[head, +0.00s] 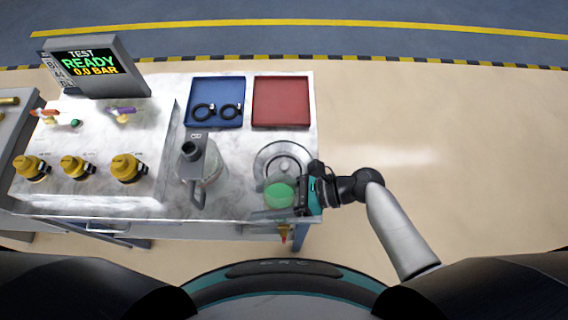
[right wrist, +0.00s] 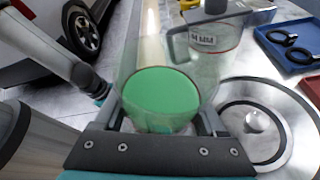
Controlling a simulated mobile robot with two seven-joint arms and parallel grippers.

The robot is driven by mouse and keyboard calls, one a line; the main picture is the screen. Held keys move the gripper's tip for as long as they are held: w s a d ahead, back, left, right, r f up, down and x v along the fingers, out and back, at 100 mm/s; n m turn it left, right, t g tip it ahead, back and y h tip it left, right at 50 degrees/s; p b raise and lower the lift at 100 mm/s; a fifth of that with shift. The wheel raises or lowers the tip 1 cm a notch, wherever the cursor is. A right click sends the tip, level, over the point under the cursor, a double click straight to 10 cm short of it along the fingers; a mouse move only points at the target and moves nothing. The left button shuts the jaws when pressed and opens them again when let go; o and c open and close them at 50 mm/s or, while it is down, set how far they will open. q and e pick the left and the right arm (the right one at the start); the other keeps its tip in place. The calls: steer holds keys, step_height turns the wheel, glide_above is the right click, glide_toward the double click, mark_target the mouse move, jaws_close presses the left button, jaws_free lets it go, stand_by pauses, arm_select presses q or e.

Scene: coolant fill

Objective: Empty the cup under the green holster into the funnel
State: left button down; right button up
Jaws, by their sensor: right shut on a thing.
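My right gripper (head: 298,196) is shut on a clear cup holding green liquid (head: 279,194), near the front right corner of the workbench. In the right wrist view the cup (right wrist: 160,98) stands between the fingers, and its green surface shows through the mouth. Just behind it is a round metal dish with a small knob in its middle (head: 283,158); it also shows in the right wrist view (right wrist: 285,122). I cannot tell whether this is the funnel. No green holster can be made out clearly. My left gripper is not in view.
A grey lidded jug (head: 203,168) stands left of the cup. A blue tray (head: 215,82) with two black rings and a red tray (head: 281,101) lie behind. Several yellow-capped fittings (head: 128,168) and a display (head: 97,66) reading READY are at left. Floor right of the bench is clear.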

steer(key=shift+r, duration=0.1)
steer(key=shift+w+f+m+g+b, duration=0.35)
steer(key=shift+w+m+g+b, duration=0.3)
steer(key=shift+b, duration=0.4)
steer(key=shift+w+d+r+m+g+b, duration=0.15)
steer(key=shift+w+r+m+g+b, duration=0.1)
steer(key=shift+w+r+m+b, duration=0.3)
stand_by(0.8)
steer(key=shift+s+f+m+g+y+b, duration=0.15)
steer(key=shift+f+m+g+y+b, duration=0.45)
steer(key=shift+m+b, duration=1.15)
stand_by(0.7)
steer(key=shift+r+m+g+b, duration=0.25)
steer(key=shift+r+g+b, duration=0.2)
steer(key=shift+b, duration=0.6)
stand_by(0.3)
steer(key=shift+f+m+y+b, duration=0.2)
steer(key=shift+m+y+b, duration=0.4)
steer(key=shift+b, duration=0.75)
steer(key=shift+w+r+m+p, duration=0.15)
steer(key=shift+w+m+p, duration=0.05)
steer(key=shift+m+p, duration=0.15)
